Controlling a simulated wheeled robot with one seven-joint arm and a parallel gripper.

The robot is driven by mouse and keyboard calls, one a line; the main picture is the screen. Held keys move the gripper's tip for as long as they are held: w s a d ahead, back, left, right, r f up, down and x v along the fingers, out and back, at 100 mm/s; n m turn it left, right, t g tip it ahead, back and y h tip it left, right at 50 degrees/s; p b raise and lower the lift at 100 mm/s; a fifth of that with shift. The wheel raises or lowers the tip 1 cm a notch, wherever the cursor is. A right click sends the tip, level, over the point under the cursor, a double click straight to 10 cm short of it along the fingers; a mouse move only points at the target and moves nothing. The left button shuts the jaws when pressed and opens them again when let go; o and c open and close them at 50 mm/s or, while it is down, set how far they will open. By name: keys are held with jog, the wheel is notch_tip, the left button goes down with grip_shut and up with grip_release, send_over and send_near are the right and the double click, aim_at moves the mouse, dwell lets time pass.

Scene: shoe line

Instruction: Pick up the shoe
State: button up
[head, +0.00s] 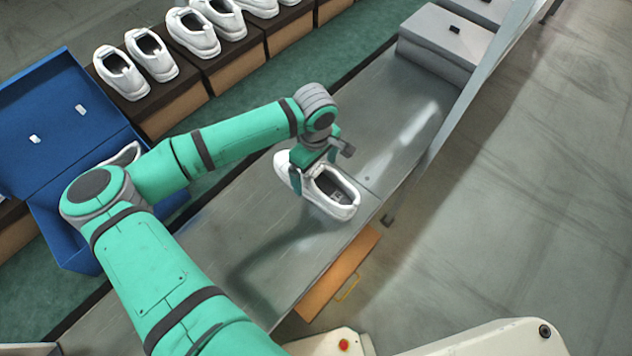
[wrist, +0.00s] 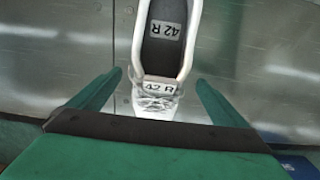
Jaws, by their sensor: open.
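A white shoe (head: 343,198) with a dark inside stands on the grey metal line surface in the head view. In the wrist view the shoe (wrist: 167,88) shows at the top middle, with "42 R" on its insole and tongue. My gripper (head: 312,166) is over the laced part of the shoe. In the wrist view its two green fingers (wrist: 161,78) are apart, one on each side of the shoe, with gaps visible between them and the shoe. Part of the shoe is hidden by my gripper in the head view.
An open blue box (head: 62,150) stands at the left, with a white shoe (head: 122,158) partly visible in it. Several white shoes (head: 150,55) stand on boxes at the back. A grey box (head: 440,45) sits at the line's far end. The line surface (head: 385,120) beyond the shoe is clear.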

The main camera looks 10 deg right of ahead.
aim_at(316, 184)
jog(key=shift+f, duration=1.7)
jog(key=c, duration=1.4)
jog(key=shift+r, duration=0.15)
jog(key=shift+r, duration=0.55)
notch_tip(316, 184, up, 2)
jog(key=shift+s+r, duration=0.1)
jog(key=shift+r, duration=0.05)
jog(key=s+a+r, duration=0.2)
jog(key=r, duration=0.1)
jog(key=s+a+r, duration=0.1)
jog(key=r, duration=0.1)
jog(key=shift+s, duration=0.15)
jog(key=s+a+r, duration=0.4)
jog(key=s+a, duration=0.1)
jog(key=s, duration=0.2)
jog(key=shift+s+a+r, duration=0.2)
jog(key=shift+s+a, duration=0.05)
jog(key=shift+a, duration=0.1)
